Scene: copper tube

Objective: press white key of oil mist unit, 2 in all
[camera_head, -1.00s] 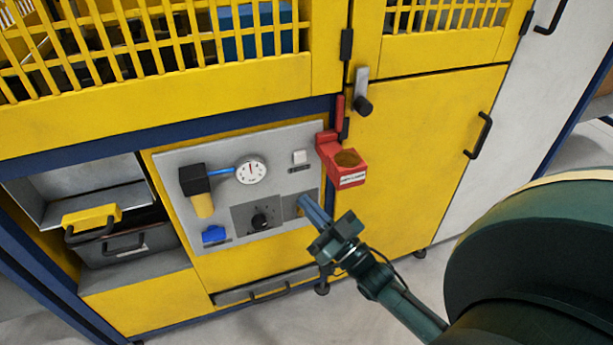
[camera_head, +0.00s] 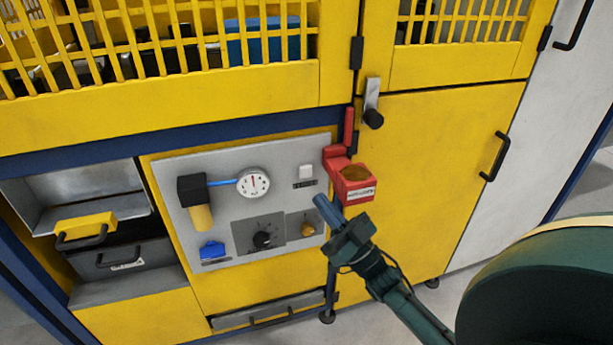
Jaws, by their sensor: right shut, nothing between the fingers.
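The oil mist unit is a grey panel (camera_head: 225,174) on the yellow machine. Its small white key (camera_head: 305,171) sits at the upper right of the panel, above a dark label. A round gauge (camera_head: 253,183), a black and amber oil cup (camera_head: 199,205), a black knob (camera_head: 262,240), a brass fitting (camera_head: 307,229) and a blue part (camera_head: 211,250) share the panel. My right gripper (camera_head: 319,201) is shut and empty. Its blue fingertips show below and slightly right of the white key, apart from it in the picture. My left gripper is not in view.
A red box (camera_head: 355,186) with a label juts out right of the panel, close to my right gripper. A grey drawer (camera_head: 120,258) and a yellow handle piece (camera_head: 86,226) lie in the opening at left. A yellow door (camera_head: 440,150) with a black handle stands at right.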

